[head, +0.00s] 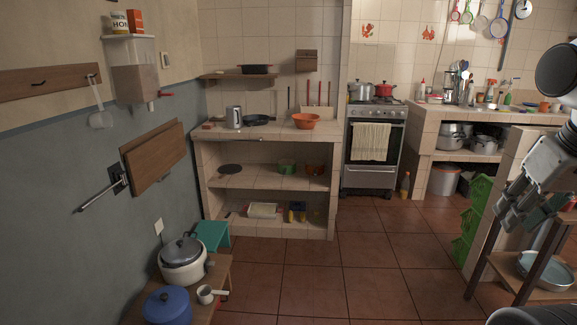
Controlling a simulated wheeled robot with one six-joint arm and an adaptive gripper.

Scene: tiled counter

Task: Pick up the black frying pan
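A dark frying pan (257,120) lies on the tiled counter (225,133) at the back, between a grey kettle (234,117) and an orange colander (305,122). Another black, shallow pan (256,69) sits on the small wall shelf above it. A flat dark round thing (231,169) lies on the middle shelf under the counter; I cannot tell what it is. My gripper (508,217) hangs at the right edge, pointing down and left, far from all of these. Nothing shows in it, and its finger opening is too unclear to judge.
A stove (373,150) with a red pot (384,90) stands right of the counter. Green crates (472,222) and a wooden table (505,268) are near my gripper. A low bench with pots (183,261) is at front left. The red tiled floor (345,265) between is clear.

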